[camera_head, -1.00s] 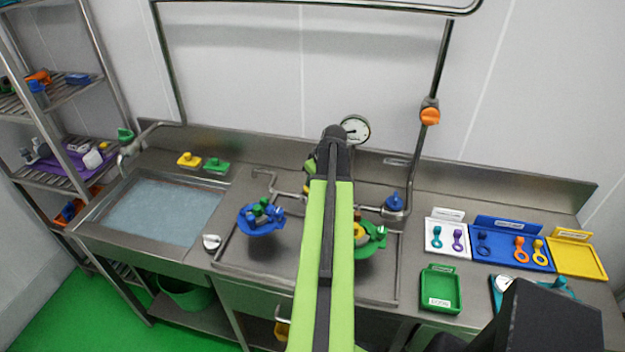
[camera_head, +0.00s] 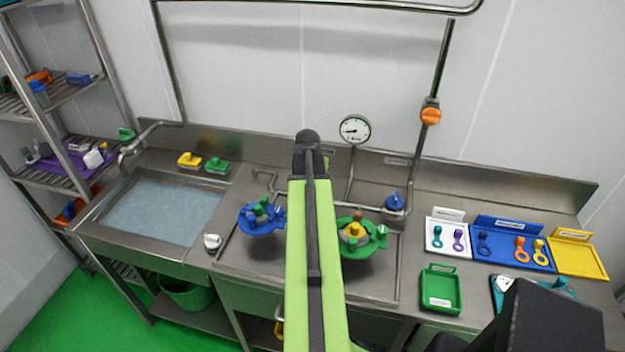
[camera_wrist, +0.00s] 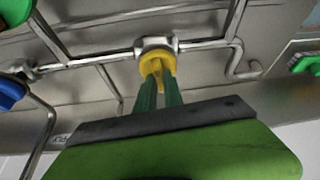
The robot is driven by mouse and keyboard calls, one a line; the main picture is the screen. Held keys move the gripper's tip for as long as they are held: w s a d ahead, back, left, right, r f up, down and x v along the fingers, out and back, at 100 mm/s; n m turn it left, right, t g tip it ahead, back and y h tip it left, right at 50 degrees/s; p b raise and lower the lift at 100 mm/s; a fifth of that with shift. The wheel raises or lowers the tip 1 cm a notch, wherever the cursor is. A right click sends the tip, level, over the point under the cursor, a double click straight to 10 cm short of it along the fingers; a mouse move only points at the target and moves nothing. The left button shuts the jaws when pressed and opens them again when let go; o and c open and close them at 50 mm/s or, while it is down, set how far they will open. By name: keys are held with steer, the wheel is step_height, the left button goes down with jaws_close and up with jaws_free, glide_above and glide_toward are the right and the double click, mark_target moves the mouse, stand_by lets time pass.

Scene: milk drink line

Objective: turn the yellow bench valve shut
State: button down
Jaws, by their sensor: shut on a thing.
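The yellow bench valve (camera_wrist: 156,56) shows in the wrist view, its yellow handle on a metal fitting (camera_wrist: 155,44) in a steel pipe. My gripper (camera_wrist: 159,82) has its two dark green fingers closed on the yellow handle, end-on to the pipe. In the head view my arm covers the valve and the gripper, so the handle's angle to the pipe cannot be read there.
A blue plate (camera_head: 262,228) and a green plate (camera_head: 375,240) with small parts flank my arm. A round gauge (camera_head: 355,129) stands behind. A blue valve (camera_head: 395,201) and an orange valve (camera_head: 430,113) sit right. A water-filled sink (camera_head: 160,210) lies left.

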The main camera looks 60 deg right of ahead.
steer(key=shift+a+f+m, duration=0.1)
steer(key=shift+a+m, duration=0.05)
steer(key=shift+m, duration=0.45)
steer(key=shift+g, duration=0.3)
steer(key=c, duration=1.5)
jaws_free()
steer(key=shift+w, duration=0.1)
steer(key=shift+o, duration=0.2)
steer(key=p+v, duration=1.6)
steer(key=v, duration=0.1)
steer(key=shift+r, duration=0.2)
